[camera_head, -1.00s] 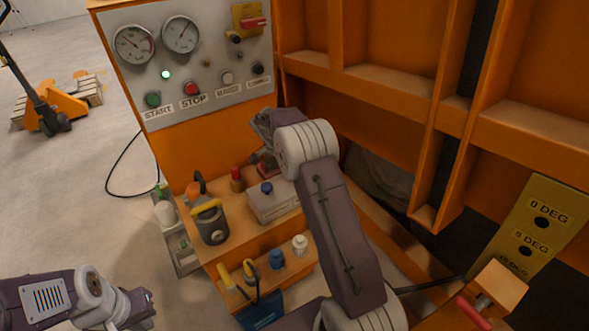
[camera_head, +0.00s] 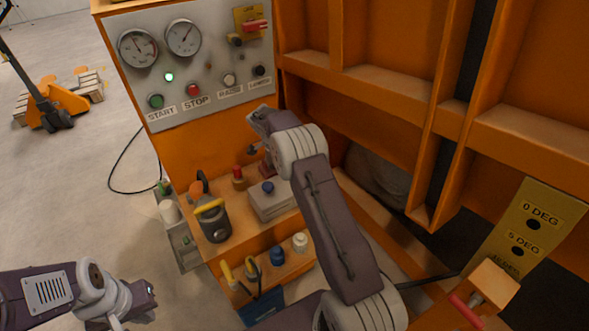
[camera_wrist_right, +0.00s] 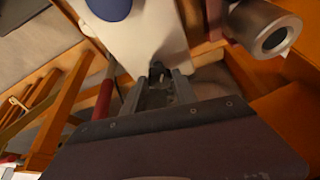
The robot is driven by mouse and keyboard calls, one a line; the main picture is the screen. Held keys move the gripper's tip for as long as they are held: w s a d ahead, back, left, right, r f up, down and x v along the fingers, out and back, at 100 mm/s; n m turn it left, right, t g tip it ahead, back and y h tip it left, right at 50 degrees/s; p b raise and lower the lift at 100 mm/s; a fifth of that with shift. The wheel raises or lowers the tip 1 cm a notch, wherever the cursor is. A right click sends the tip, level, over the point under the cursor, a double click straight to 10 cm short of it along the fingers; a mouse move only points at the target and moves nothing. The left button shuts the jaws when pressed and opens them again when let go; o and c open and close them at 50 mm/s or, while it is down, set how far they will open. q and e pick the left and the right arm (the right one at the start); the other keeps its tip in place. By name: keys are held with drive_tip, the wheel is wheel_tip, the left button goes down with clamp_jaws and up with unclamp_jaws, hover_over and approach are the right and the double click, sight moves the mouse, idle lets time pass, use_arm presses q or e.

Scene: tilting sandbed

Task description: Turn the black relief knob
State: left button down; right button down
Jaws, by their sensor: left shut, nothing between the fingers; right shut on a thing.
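My right gripper (camera_wrist_right: 162,84) is shut on a small black thing in the right wrist view. This looks like the black relief knob (camera_wrist_right: 156,68), mostly covered by the fingers. In the head view my right arm reaches to the back of the orange shelf, below the control panel, and its wrist hides the fingertips and most of what they hold. A red block (camera_head: 268,167) shows just below that wrist. My left gripper (camera_head: 150,294) is shut and empty at the lower left, over the floor.
The panel (camera_head: 205,75) with gauges and buttons stands above the shelf. A grey box (camera_head: 275,205) with a blue knob and a dark canister (camera_head: 215,227) stand close by. In the right wrist view a hollow metal cylinder (camera_wrist_right: 268,32) is right of the fingers.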

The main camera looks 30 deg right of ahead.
drive_tip(key=c, duration=1)
unclamp_jaws()
drive_tip(key=p+v, duration=0.2)
drive_tip(key=v, duration=0.7)
